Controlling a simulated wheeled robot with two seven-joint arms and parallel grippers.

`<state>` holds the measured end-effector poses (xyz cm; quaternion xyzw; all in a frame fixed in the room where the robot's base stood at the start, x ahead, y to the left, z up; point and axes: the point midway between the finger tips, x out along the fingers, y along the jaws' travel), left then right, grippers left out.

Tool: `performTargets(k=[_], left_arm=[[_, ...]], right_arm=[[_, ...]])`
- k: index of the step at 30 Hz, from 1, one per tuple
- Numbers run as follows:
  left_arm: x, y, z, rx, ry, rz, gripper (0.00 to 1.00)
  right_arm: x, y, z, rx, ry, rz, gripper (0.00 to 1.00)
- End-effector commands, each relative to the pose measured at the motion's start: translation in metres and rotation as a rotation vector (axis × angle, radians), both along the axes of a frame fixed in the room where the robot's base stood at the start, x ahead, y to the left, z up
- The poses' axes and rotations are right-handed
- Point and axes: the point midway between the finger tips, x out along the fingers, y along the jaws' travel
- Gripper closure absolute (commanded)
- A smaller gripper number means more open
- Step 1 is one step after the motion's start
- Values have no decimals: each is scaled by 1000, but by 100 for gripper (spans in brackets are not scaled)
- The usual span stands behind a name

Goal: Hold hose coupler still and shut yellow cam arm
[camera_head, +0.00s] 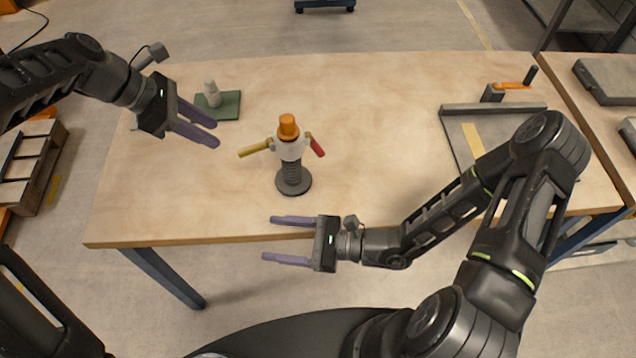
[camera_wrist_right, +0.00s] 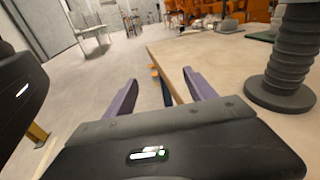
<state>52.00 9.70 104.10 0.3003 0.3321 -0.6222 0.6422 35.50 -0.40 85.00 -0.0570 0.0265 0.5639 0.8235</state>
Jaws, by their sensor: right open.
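The hose coupler (camera_head: 291,150) stands upright near the middle of the wooden table, with an orange top, a white collar and a dark ribbed hose on a round base. The yellow cam arm (camera_head: 254,149) sticks out to its left and slopes slightly down. A red cam arm (camera_head: 317,146) angles down on its right. My left gripper (camera_head: 208,130) is open and empty, left of the coupler. My right gripper (camera_head: 278,239) is open and empty at the table's front edge, in front of the coupler. The right wrist view shows the ribbed hose (camera_wrist_right: 287,60) at the right.
A green plate (camera_head: 228,106) with a grey peg stands at the table's back left. A grey tray-like fixture (camera_head: 455,140) with an orange handle (camera_head: 511,86) lies at the right, partly behind my right arm. The table between coupler and fixture is clear.

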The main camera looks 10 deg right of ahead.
Motion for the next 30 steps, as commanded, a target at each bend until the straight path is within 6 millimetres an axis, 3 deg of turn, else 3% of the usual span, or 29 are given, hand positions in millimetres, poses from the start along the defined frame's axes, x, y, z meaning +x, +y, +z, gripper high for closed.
performTargets(k=[1, 3, 6, 12, 25, 30], left_arm=[[0, 0, 0, 0, 0, 0, 64], [0, 0, 0, 0, 0, 0, 64], [0, 0, 0, 0, 0, 0, 64], [0, 0, 0, 0, 0, 0, 64], [0, 0, 0, 0, 0, 0, 64], [0, 0, 0, 0, 0, 0, 64]], right_arm=[[23, -17, 6, 37, 4, -117, 35], [51, -40, 12, 78, 2, -260, 35], [78, -70, 17, 108, -6, -418, 35], [100, -104, 19, 126, -16, -574, 35], [103, -106, 19, 127, -17, -585, 35], [113, -98, 19, 127, -18, -582, 35]])
